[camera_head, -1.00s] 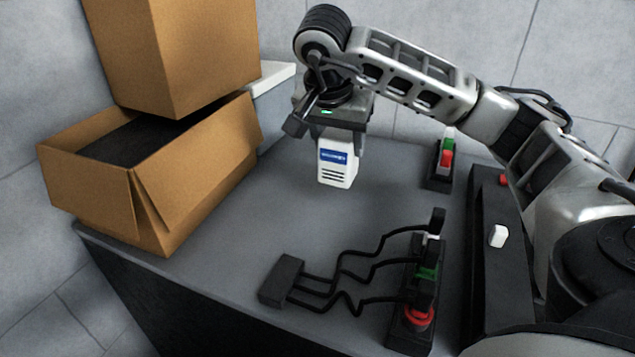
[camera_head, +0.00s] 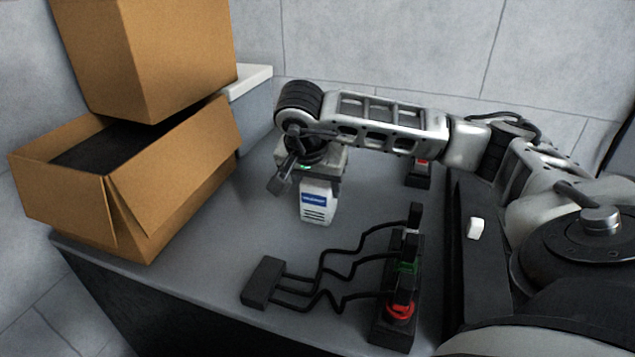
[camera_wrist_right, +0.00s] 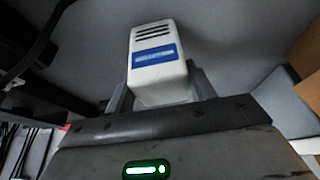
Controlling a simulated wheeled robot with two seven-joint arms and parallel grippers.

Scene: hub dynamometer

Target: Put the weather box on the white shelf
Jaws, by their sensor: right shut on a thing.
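The weather box (camera_head: 318,203) is a small white box with a blue label and dark slots. My right gripper (camera_head: 319,184) is shut on it and holds it upright over the grey table. The weather box also shows in the right wrist view (camera_wrist_right: 157,62), between the fingers of my right gripper (camera_wrist_right: 160,88). The white shelf (camera_head: 250,80) shows in part at the back left, behind the cardboard boxes, which hide some of it. It lies left of and beyond my right gripper. My left gripper is in neither view.
An open cardboard box (camera_head: 150,190) stands on the table (camera_head: 215,260) at the left, with another cardboard box (camera_head: 170,55) on top. A black button strip (camera_head: 396,320) with cables and a small dark block (camera_head: 262,283) lies in front. The table's middle is clear.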

